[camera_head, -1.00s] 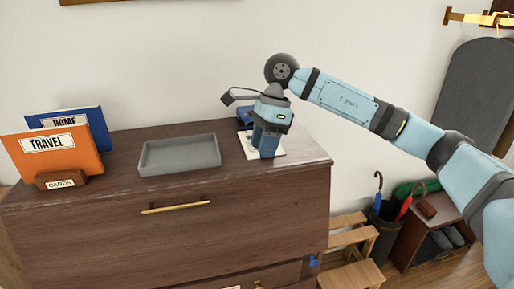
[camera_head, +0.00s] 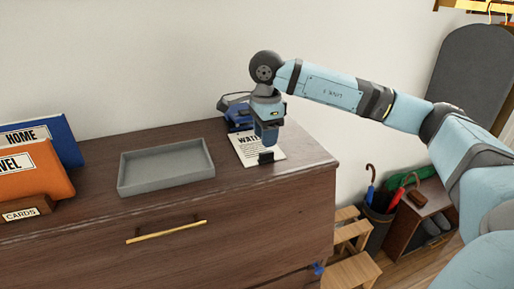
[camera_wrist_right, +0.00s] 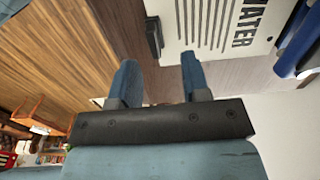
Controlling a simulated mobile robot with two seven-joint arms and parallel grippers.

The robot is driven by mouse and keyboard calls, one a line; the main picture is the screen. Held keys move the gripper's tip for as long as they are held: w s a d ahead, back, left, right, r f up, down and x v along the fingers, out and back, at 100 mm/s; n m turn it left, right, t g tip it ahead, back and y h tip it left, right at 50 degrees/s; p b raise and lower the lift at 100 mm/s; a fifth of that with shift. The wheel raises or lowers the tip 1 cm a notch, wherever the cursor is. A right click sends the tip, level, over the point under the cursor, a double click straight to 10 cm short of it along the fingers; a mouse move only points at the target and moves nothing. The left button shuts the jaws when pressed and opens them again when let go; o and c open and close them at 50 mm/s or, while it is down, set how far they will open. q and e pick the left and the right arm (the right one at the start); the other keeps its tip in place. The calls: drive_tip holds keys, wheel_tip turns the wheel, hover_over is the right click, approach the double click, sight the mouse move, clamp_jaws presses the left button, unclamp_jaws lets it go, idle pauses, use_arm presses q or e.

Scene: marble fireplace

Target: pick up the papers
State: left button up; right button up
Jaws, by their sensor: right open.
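White papers (camera_head: 248,151) headed "WATER" lie flat on the dresser top near its right end. A black clip (camera_head: 266,157) sits at their front edge. My right gripper (camera_head: 268,143) is over the papers, pointing down, and hides part of them. In the right wrist view its two blue fingers (camera_wrist_right: 160,80) are apart with nothing between them. There the papers (camera_wrist_right: 215,22) lie beyond the fingertips, with the clip (camera_wrist_right: 153,36) at their left edge. My left gripper is not in view.
An empty grey tray (camera_head: 168,184) lies left of the papers. A blue object (camera_head: 238,118) stands behind them. An orange folder (camera_head: 32,176) and a blue folder (camera_head: 62,142) stand at the left. An umbrella stand (camera_head: 376,226) is right of the dresser.

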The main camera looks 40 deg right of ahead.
sight(266, 152)
drive_tip(key=shift+s+a+f+p, duration=0.1)
drive_tip(key=shift+s+f+p, duration=0.1)
drive_tip(key=shift+f, duration=1.15)
drive_tip(key=shift+s+f+p, duration=0.15)
drive_tip(key=shift+f, duration=1.2)
clamp_jaws()
